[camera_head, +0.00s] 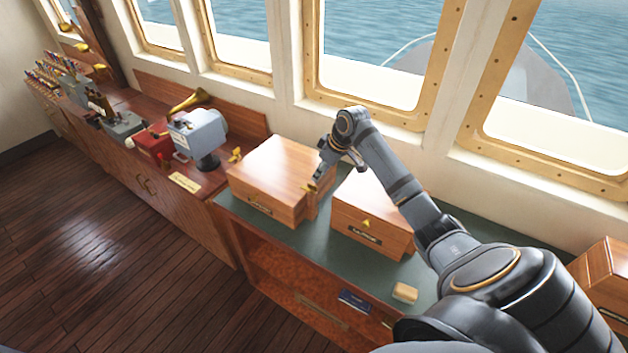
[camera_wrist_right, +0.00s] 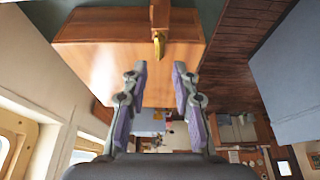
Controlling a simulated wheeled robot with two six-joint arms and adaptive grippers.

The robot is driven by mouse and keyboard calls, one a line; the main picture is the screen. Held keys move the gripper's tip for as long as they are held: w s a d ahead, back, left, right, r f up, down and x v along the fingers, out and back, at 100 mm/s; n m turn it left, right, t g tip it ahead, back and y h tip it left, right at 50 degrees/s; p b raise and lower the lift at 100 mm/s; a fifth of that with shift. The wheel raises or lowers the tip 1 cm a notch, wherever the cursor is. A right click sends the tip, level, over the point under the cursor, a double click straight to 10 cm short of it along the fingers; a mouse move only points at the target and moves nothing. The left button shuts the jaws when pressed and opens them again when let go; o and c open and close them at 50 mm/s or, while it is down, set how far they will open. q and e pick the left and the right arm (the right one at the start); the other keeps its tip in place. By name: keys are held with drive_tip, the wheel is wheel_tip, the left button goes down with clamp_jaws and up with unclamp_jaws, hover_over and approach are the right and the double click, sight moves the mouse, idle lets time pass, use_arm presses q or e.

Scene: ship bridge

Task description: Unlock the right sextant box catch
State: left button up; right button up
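A wooden box (camera_head: 262,176) with a dark label plate on its front stands on the green counter top; the label is too small to read. A brass catch (camera_head: 310,188) sits at its right side and another brass catch (camera_head: 235,155) at its left side. My right gripper (camera_head: 320,177) points down beside the box's right side, close to the right catch. In the right wrist view the gripper (camera_wrist_right: 159,72) is open and empty, with the brass catch (camera_wrist_right: 159,44) ahead of and between its fingertips, on the wooden box (camera_wrist_right: 105,45). My left gripper is out of view.
A second wooden box (camera_head: 375,205) with a brass front catch (camera_head: 366,223) stands close on the right, under my forearm. A tan block (camera_head: 405,292) lies near the counter's front edge. A grey-blue device (camera_head: 197,130) stands left. Windows line the wall behind.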

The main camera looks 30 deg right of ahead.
sight(314, 186)
drive_tip(key=p+x, duration=0.1)
drive_tip(key=x, duration=0.5)
drive_tip(key=shift+w+f, duration=0.1)
drive_tip(key=shift+f, duration=0.15)
clamp_jaws()
